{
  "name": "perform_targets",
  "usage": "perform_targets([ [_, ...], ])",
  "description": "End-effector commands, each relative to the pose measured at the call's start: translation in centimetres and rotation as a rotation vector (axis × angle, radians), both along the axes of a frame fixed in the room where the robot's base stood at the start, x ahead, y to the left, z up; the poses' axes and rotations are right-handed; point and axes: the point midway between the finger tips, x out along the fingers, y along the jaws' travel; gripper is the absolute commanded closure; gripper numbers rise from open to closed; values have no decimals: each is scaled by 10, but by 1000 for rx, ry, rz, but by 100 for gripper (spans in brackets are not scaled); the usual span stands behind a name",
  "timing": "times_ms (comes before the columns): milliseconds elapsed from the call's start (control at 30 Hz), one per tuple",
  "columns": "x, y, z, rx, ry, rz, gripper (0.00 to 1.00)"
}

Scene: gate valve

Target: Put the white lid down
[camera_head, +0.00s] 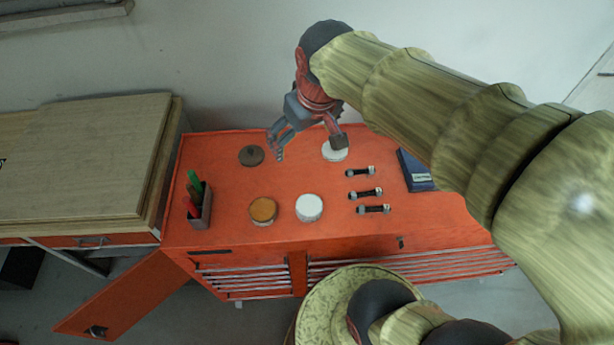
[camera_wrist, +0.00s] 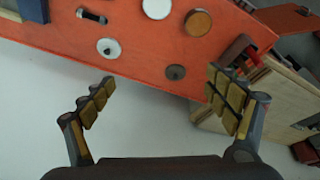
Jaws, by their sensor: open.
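The white lid (camera_head: 335,153) lies on the red cabinet top towards the back, partly hidden by a finger of my gripper in the head view. In the wrist view the lid (camera_wrist: 108,48) is a flat white disc with a small dark centre, apart from my fingers. My gripper (camera_head: 308,146) is open and empty, above the cabinet's back edge; the wrist view shows its spread fingers (camera_wrist: 163,92) with nothing between them. A white round jar (camera_head: 309,207) and a tan-topped round jar (camera_head: 263,210) stand at the front. A dark brown lid (camera_head: 251,155) lies at the back left.
Several dark bolt-like parts (camera_head: 365,194) lie in a column to the right. A blue box (camera_head: 415,170) is beyond them. A grey holder (camera_head: 199,208) with red and green items stands at the left edge. The cabinet top (camera_head: 225,180) is bare between the lids and jars.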

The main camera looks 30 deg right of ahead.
Motion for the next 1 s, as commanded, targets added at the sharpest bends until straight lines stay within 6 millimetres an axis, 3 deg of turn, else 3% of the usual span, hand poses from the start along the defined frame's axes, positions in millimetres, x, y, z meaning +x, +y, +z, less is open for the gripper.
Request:
perform_targets([
  [100,-43,25,5,16,-64,2,12],
  [200,-69,37,4,33,-103,-2,12],
  [333,-89,45,-1,47,-131,-5,12],
  [767,-96,48,-4,54,-140,-8,12],
  [1000,-96,48,-32,53,-140,-8,12],
])
